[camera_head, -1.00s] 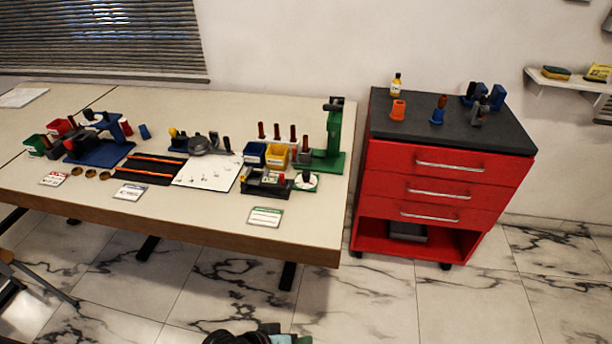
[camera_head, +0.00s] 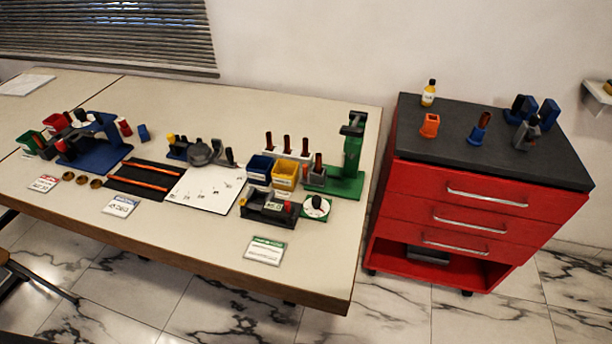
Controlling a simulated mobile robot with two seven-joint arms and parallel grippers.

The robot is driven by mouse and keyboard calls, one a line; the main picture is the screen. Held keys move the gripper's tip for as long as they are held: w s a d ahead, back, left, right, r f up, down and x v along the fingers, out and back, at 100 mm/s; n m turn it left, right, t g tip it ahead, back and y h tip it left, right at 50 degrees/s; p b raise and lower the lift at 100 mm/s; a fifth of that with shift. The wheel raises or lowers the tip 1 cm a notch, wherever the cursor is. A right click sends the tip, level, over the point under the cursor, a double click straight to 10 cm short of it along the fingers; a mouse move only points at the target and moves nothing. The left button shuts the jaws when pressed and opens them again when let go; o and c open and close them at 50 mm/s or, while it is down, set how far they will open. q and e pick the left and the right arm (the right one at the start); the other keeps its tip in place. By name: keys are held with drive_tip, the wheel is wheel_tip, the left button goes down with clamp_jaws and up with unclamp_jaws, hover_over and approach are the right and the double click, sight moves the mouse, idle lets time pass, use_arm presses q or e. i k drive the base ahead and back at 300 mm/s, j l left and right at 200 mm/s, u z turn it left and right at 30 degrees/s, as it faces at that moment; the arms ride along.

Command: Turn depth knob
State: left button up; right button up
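A green upright stand (camera_head: 352,160) with a black top part is at the right end of the long table. In front of it is a white round dial with a dark knob (camera_head: 316,206) at its middle. I cannot read a label that says which knob is the depth knob. Neither of my grippers is in view, and nothing touches the dial or the stand.
Blue bin (camera_head: 259,169) and yellow bin (camera_head: 285,175) stand left of the green stand. A green-edged card (camera_head: 264,250) lies near the front edge of the table (camera_head: 200,243). A red drawer cabinet (camera_head: 450,210) stands to the right across a floor gap.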

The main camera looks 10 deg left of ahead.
sight(316, 201)
drive_tip(key=i+l+u, duration=0.15)
drive_tip(key=i, duration=0.7)
drive_tip(key=k+j, duration=0.45)
drive_tip(key=j, duration=0.25)
